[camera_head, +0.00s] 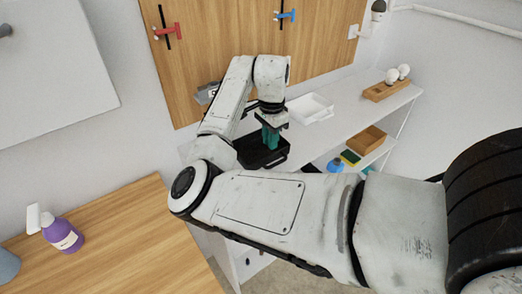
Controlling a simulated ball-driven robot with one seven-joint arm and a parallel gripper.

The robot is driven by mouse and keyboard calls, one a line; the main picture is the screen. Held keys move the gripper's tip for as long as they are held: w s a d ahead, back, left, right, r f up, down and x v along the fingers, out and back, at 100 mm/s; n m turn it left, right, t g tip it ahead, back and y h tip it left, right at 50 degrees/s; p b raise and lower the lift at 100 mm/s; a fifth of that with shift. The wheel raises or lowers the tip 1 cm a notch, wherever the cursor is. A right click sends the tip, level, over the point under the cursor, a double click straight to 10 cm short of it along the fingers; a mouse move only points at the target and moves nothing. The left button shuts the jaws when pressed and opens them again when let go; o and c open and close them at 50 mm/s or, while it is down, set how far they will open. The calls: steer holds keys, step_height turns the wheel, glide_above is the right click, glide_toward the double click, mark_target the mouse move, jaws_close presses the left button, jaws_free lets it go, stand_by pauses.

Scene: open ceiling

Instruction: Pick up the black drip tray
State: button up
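The black drip tray (252,158) lies on the white shelf unit's top near its left end, partly hidden behind my arm. My gripper (270,138) points down with its teal fingers over the tray, overlapping its middle in this view. I cannot tell whether the fingers touch the tray, or whether they are apart or closed on part of it.
A white tray (309,109) stands just right of my gripper. A wooden holder with white round items (383,91) is farther right. A wooden box (366,139) sits on a lower shelf. A purple spray bottle (63,236) stands on the wooden table (130,235) at left.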

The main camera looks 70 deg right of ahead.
mark_target(271, 155)
steer(key=shift+s+d+f+p, duration=0.1)
steer(key=shift+f+p, duration=0.35)
steer(key=shift+f, duration=1.4)
steer(key=shift+d+f+p, duration=0.1)
steer(key=shift+f+p, duration=0.35)
steer(key=shift+f, duration=1.35)
jaws_close()
